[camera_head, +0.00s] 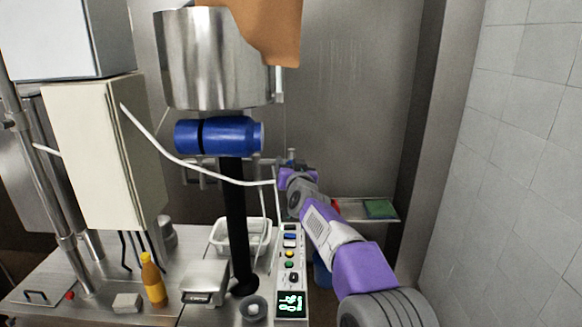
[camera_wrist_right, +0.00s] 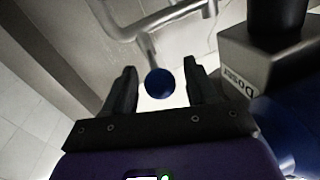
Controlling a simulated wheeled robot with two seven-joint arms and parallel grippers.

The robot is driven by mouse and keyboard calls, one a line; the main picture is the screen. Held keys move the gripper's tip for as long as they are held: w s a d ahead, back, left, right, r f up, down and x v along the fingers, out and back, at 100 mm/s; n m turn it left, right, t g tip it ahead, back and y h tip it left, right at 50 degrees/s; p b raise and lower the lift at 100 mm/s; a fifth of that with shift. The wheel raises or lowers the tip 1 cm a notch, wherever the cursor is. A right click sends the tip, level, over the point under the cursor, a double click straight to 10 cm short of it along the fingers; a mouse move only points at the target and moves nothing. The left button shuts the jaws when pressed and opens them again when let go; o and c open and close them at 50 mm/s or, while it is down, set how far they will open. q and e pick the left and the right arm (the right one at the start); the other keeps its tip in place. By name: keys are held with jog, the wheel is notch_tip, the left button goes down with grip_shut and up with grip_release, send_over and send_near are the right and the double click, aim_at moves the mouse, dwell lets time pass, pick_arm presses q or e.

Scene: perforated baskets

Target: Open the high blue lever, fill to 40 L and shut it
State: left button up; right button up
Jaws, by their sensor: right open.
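A round dark blue knob (camera_wrist_right: 159,83), which looks like the end of the blue lever, shows between my right gripper's fingertips in the right wrist view. A grey metal pipe runs just behind it. My right gripper (camera_wrist_right: 160,82) is open, with a finger on each side of the knob and a visible gap to both. In the head view my right gripper (camera_head: 287,166) is small and reaches the pipework below the steel vessel (camera_head: 205,65). The lever there is too small to make out. A green digital display (camera_head: 291,304) is lit, but I cannot read its digits surely. My left gripper is not in view.
A blue cylinder (camera_head: 218,136) and a white hose are left of the gripper. A grey box (camera_wrist_right: 262,62) with lettering sits close on the right in the wrist view. An orange bottle (camera_head: 153,280) stands on the table.

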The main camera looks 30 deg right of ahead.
grip_shut()
dwell(0.3)
